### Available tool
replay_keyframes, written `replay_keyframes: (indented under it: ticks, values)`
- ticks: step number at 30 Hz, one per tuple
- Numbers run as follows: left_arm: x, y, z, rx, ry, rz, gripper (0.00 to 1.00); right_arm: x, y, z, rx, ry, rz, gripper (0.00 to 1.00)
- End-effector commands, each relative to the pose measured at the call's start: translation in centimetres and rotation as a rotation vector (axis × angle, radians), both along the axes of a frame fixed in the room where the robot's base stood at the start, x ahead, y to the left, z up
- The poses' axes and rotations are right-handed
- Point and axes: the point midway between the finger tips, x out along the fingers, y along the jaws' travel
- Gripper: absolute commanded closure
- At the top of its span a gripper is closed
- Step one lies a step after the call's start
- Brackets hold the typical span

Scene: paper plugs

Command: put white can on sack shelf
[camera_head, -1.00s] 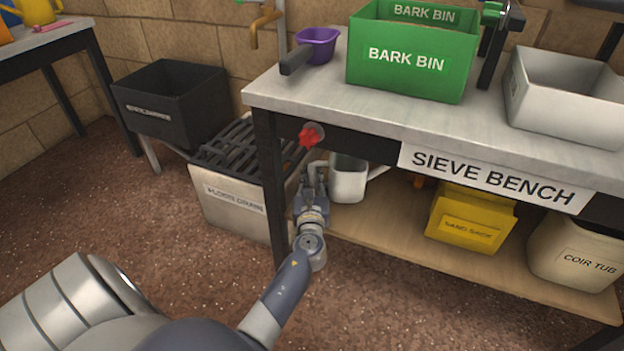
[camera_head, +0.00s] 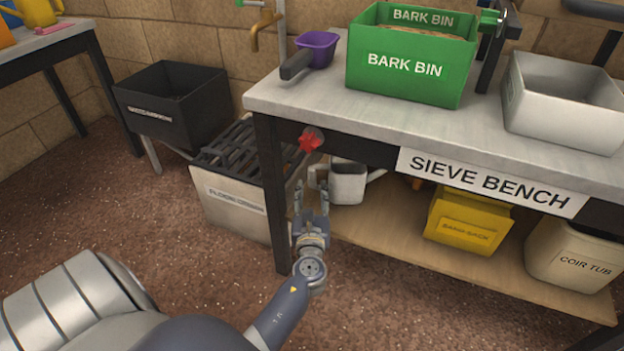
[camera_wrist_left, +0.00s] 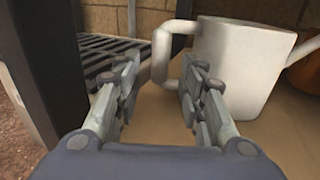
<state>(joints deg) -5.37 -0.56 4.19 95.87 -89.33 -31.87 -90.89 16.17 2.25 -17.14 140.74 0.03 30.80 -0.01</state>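The white can (camera_head: 348,182), a watering can with a handle and spout, stands upright on the wooden lower shelf (camera_head: 400,238) under the sieve bench. The yellow sand sack (camera_head: 468,219) sits on this same shelf, further right. My left gripper (camera_head: 312,196) is open and empty just in front of the can. In the left wrist view the white can (camera_wrist_left: 238,65) stands beyond the right finger, its handle toward the gap between the open fingers (camera_wrist_left: 160,100). The handle appears beyond the fingertips, not held. My right gripper is not in view.
A black bench leg (camera_head: 270,195) stands close left of my gripper, with a floor drain box (camera_head: 235,200) beyond it. A red knob (camera_head: 310,139) sticks out above. The coir tub (camera_head: 575,256) stands right of the sack.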

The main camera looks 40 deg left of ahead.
Motion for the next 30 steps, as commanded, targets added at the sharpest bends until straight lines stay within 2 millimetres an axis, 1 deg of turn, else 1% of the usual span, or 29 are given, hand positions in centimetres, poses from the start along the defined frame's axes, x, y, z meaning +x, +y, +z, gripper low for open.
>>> replay_keyframes:
  ticks: [1,3,6,10,16,30]
  values:
    - [-1.0,-0.7,0.2,0.000,0.004,0.000,0.63,0.1,0.0,0.2,0.001,0.009,0.000,0.60]
    - [-2.1,-1.5,0.2,0.001,0.004,-0.001,0.63,0.3,-0.1,0.1,0.002,0.018,0.001,0.60]
    - [-3.5,-2.5,0.2,0.000,0.003,-0.001,0.63,0.5,-0.1,-0.2,0.003,0.029,0.002,0.60]
    - [-4.7,-3.4,0.1,0.000,0.001,0.001,0.63,0.6,-0.1,-0.4,0.004,0.039,0.003,0.60]
    - [-5.3,-3.9,0.1,0.001,-0.001,0.000,0.63,0.7,-0.1,-0.5,0.004,0.044,0.003,0.60]
    - [-5.3,-3.8,0.1,0.001,-0.001,0.001,0.63,0.7,-0.1,-0.5,0.004,0.042,0.004,0.60]
